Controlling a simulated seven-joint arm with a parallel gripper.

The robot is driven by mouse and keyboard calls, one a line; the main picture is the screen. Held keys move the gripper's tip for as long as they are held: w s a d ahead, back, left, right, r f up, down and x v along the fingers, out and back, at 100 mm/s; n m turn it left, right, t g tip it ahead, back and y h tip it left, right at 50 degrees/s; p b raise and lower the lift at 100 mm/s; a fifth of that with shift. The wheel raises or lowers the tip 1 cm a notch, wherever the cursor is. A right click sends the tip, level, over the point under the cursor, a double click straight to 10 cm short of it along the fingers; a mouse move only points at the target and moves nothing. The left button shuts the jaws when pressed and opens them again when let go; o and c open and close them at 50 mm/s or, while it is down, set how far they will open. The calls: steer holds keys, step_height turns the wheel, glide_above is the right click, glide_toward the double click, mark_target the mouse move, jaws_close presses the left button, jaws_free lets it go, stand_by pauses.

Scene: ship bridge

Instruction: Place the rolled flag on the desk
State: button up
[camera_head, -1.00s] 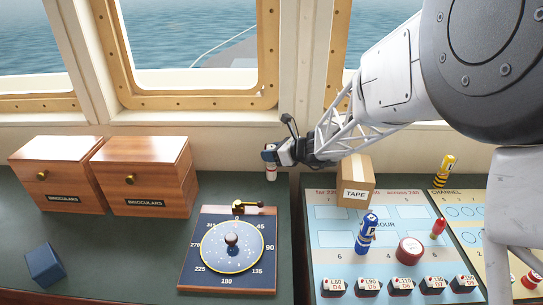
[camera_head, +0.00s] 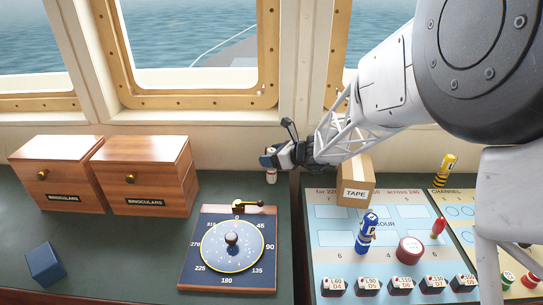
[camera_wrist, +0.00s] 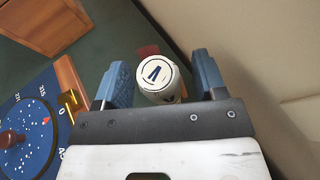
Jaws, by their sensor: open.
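The rolled flag (camera_head: 271,177) is a small white roll with some red, upright at the back of the green desk (camera_head: 130,255), right of the binocular boxes. My gripper (camera_wrist: 162,64) is open, with one blue finger on each side of the roll. Whether either finger touches it is not clear. In the head view my gripper (camera_head: 268,159) hides the roll's upper part. The roll's foot looks at or very near the desk top.
Two wooden binocular boxes (camera_head: 145,172) stand left, a compass board (camera_head: 231,247) in front, and a blue block (camera_head: 45,264) at front left. Right are a tape box (camera_head: 355,183), a blue roll (camera_head: 366,234), a red disc (camera_head: 410,250) and several labelled blocks. The window wall is close behind.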

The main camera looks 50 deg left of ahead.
steer(key=shift+r, duration=0.15)
steer(key=v, duration=1.2)
stand_by(0.9)
steer(key=s+d+r+n+t+h, duration=0.15)
steer(key=d+r+n, duration=0.25)
steer(key=d, duration=1.2)
steer(key=s+d+r+n+t+h, duration=0.1)
steer(key=d+r+n+h, duration=0.25)
steer(key=d, duration=1.35)
steer(key=s+d+n+t+h, duration=0.1)
steer(key=s+d, duration=0.4)
steer(key=d, duration=0.5)
steer(key=s+d+n+t+h, duration=0.1)
steer(key=s+d+n+h, duration=0.2)
steer(key=s+d, duration=0.3)
steer(key=s+d+n+t+h, duration=0.1)
steer(key=s+d+n+h, duration=0.2)
steer(key=d, duration=1.3)
steer(key=s+h, duration=0.1)
steer(key=s, duration=0.2)
steer(key=shift+s+r+t, duration=0.2)
steer(key=shift+t, duration=0.15)
